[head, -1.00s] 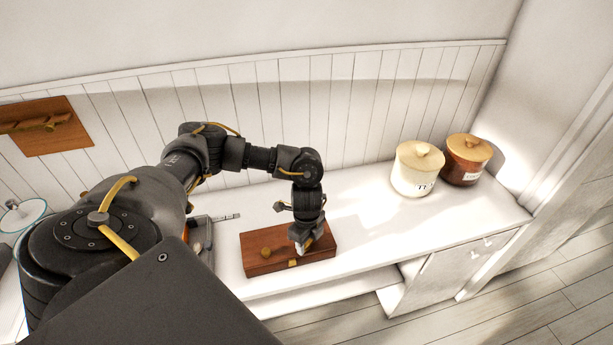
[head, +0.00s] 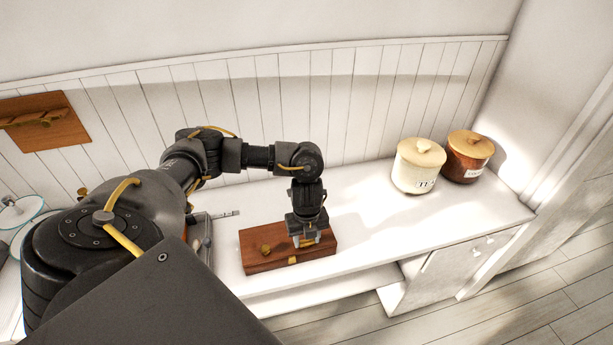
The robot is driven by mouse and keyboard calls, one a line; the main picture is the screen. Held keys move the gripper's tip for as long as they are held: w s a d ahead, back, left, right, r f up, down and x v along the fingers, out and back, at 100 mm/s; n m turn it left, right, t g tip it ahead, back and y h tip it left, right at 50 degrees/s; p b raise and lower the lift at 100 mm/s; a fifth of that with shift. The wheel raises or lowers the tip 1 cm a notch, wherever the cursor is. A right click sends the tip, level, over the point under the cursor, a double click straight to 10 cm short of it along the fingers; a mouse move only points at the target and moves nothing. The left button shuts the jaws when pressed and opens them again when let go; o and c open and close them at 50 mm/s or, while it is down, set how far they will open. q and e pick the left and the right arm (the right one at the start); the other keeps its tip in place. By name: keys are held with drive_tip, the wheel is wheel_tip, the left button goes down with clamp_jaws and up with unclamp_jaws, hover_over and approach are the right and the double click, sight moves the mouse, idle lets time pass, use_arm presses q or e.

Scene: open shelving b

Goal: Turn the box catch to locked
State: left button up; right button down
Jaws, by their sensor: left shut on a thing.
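The brown wooden box (head: 256,262) lies on the white counter. My left gripper (head: 307,241) points down over the right part of the box top. It is shut on a small brass piece there, which looks like the box catch; the fingers hide most of it, so how far it is turned cannot be told. My right gripper is out of view.
A cream jar (head: 414,172) and a brown jar (head: 464,163) with wooden lids stand at the right of the counter (head: 370,240). A grey tool-like object (head: 205,240) lies left of the box. A wooden rack (head: 45,122) hangs on the wall.

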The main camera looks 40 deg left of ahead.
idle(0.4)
use_arm(q)
drive_tip(key=o, duration=1)
wheel_tip(320, 180, up, 11)
drive_tip(key=shift+f+p, duration=0.1)
drive_tip(key=shift+p, duration=0.55)
